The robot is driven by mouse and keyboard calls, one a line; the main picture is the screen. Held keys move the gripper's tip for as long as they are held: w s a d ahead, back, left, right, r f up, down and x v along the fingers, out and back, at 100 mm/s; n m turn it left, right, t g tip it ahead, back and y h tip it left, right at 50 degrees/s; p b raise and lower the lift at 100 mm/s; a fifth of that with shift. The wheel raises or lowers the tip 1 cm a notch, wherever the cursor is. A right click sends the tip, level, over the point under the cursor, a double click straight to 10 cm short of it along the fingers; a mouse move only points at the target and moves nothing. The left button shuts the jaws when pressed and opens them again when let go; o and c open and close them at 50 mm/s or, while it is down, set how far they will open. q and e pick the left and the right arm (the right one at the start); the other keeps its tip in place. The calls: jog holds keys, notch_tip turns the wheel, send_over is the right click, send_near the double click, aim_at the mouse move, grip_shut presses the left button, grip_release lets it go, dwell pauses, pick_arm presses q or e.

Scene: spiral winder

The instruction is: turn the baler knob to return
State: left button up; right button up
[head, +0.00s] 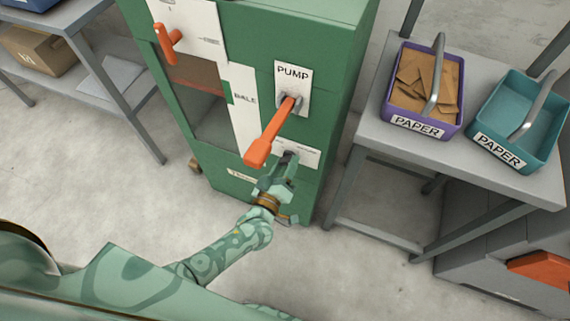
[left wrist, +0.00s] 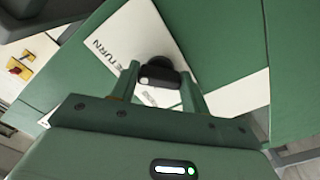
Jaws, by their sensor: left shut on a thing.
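The green baler (head: 265,40) stands in the middle of the head view. Its dark knob (head: 289,156) sits on a white plate low on the front, below the orange pump lever. My left gripper (head: 285,165) is at the knob, its fingers on either side and shut on it. In the left wrist view the black knob (left wrist: 158,72) shows between the two fingertips of the left gripper (left wrist: 160,82). The white plate (left wrist: 135,40) there reads "RETURN" beside the knob. The fingers partly hide the plate. My right gripper is in neither view.
The orange pump lever (head: 268,135) sticks out just above the left gripper. Another orange handle (head: 167,42) is at the upper left of the baler. A grey table (head: 375,145) on the right holds a purple paper bin (head: 440,128) and a teal one (head: 525,158).

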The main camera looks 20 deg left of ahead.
pick_arm(q)
jog(key=shift+s+f, duration=0.1)
jog(key=o, duration=1)
jog(key=shift+s, duration=0.4)
jog(key=s+p, duration=0.1)
jog(key=s, duration=0.4)
jog(key=s+p, duration=0.1)
jog(key=s, duration=0.4)
jog(key=s+p, duration=0.1)
jog(key=s, duration=0.4)
jog(key=shift+s+a+p, duration=0.25)
jog(key=shift+a+p, duration=0.05)
jog(key=shift+p, duration=0.05)
